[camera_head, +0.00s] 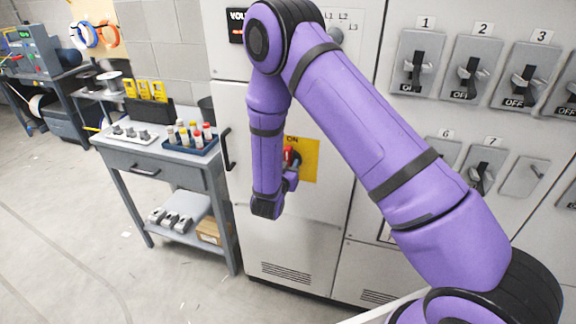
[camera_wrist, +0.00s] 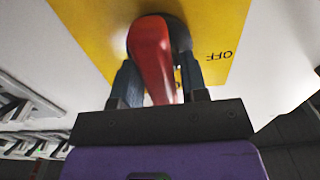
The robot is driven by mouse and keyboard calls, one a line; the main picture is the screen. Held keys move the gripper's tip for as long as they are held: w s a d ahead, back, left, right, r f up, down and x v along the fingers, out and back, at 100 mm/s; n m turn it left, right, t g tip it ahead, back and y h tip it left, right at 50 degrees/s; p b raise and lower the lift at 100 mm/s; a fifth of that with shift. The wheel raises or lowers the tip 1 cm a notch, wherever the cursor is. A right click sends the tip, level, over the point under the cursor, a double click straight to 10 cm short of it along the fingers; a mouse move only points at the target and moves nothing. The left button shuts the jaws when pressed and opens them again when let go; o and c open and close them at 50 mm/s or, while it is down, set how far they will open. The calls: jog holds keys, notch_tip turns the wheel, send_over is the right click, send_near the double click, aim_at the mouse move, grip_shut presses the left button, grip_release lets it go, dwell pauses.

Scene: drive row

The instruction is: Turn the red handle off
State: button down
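The red handle (camera_head: 290,156) sits on a yellow plate (camera_head: 309,162) on the grey cabinet front. The word ON shows above the handle in the head view, partly covered by my arm. In the wrist view the red handle (camera_wrist: 152,55) runs from its dark round mount toward my gripper (camera_wrist: 160,82). The yellow plate (camera_wrist: 102,25) there shows the word OFF upside down at the right. My gripper's dark fingers stand on either side of the handle, with a thin yellow gap at the right finger. Contact at the left finger is unclear. In the head view my arm hides the fingers.
Several black switches in grey panels (camera_head: 470,70) cover the cabinet at the right. A black door pull (camera_head: 229,150) is left of my forearm. A grey workbench (camera_head: 150,160) with a bottle tray (camera_head: 190,148) stands left of the cabinet. Floor at left is open.

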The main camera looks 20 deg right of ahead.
jog(key=shift+n, duration=0.3)
jog(key=n, duration=0.3)
jog(key=shift+w+a+n, duration=0.1)
jog(key=shift+a+n, duration=0.1)
jog(key=shift+n, duration=0.2)
jog(key=n, duration=0.4)
jog(key=shift+f, duration=0.1)
jog(key=n, duration=0.5)
jog(key=shift+w+a+f, duration=0.1)
jog(key=shift+f+n, duration=0.1)
jog(key=shift+n, duration=2.1)
jog(key=c, duration=0.9)
grip_release()
